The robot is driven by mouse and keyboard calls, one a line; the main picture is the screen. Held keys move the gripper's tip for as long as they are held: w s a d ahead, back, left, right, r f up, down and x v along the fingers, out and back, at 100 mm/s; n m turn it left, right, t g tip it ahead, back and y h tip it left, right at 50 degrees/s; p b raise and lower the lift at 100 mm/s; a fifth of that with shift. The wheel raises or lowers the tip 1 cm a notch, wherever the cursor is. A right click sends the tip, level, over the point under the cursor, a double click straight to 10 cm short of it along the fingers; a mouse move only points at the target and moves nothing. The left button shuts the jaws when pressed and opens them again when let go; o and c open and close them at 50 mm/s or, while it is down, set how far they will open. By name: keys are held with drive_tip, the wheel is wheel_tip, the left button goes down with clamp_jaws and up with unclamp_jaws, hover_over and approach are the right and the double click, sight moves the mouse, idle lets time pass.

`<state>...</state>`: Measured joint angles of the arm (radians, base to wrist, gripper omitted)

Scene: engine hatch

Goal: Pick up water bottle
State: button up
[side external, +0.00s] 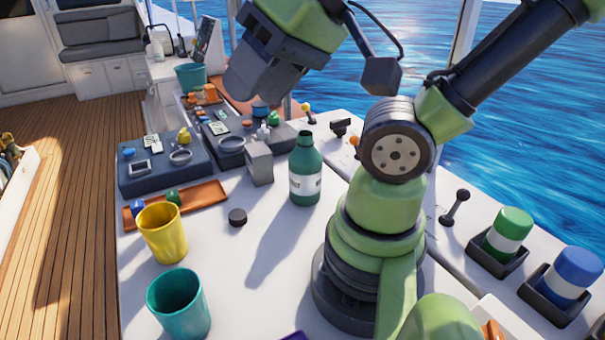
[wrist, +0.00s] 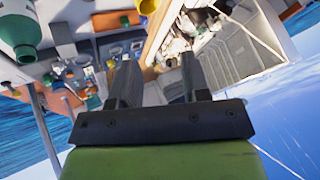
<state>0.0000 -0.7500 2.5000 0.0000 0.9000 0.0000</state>
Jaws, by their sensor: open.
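A dark green bottle (side external: 305,167) with a white label stands upright on the white counter, left of my arm's base. It also shows in the wrist view (wrist: 18,30) at the upper left, partly cut off by the frame edge. My gripper (side external: 240,84) is raised above the counter, up and to the left of the bottle, and apart from it. In the wrist view, my gripper's two fingers (wrist: 160,78) are spread with nothing between them.
A grey block (side external: 259,162) stands close left of the bottle. A yellow cup (side external: 162,235), a teal cup (side external: 180,306) and a small black disc (side external: 238,216) are on the counter. Dark consoles (side external: 160,165) and an orange tray (side external: 203,195) lie further left. The counter before the bottle is clear.

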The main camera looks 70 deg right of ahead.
idle(0.4)
drive_tip(key=o, duration=1.1)
drive_tip(key=w+d+f+n+g+h, duration=0.3)
drive_tip(key=d+f+n+g+h, duration=0.25)
drive_tip(key=f+g, duration=0.35)
drive_tip(key=w+d+f+n+g+h, duration=0.3)
drive_tip(key=d+f+n+g+h, duration=0.3)
drive_tip(key=f, duration=0.4)
drive_tip(key=n+t+h, duration=0.1)
drive_tip(key=n+h, duration=0.5)
drive_tip(key=h, duration=0.1)
approach(296, 178)
drive_tip(key=x, duration=0.3)
drive_tip(key=shift+f, duration=0.2)
drive_tip(key=shift+s+d+f, duration=0.1)
drive_tip(key=shift+d+f, duration=0.1)
drive_tip(key=x, duration=0.3)
drive_tip(key=shift+d, duration=0.25)
drive_tip(key=shift+r+x, duration=0.2)
drive_tip(key=shift+x, duration=1.35)
drive_tip(key=shift+r+x, duration=0.15)
drive_tip(key=shift+x, duration=1.35)
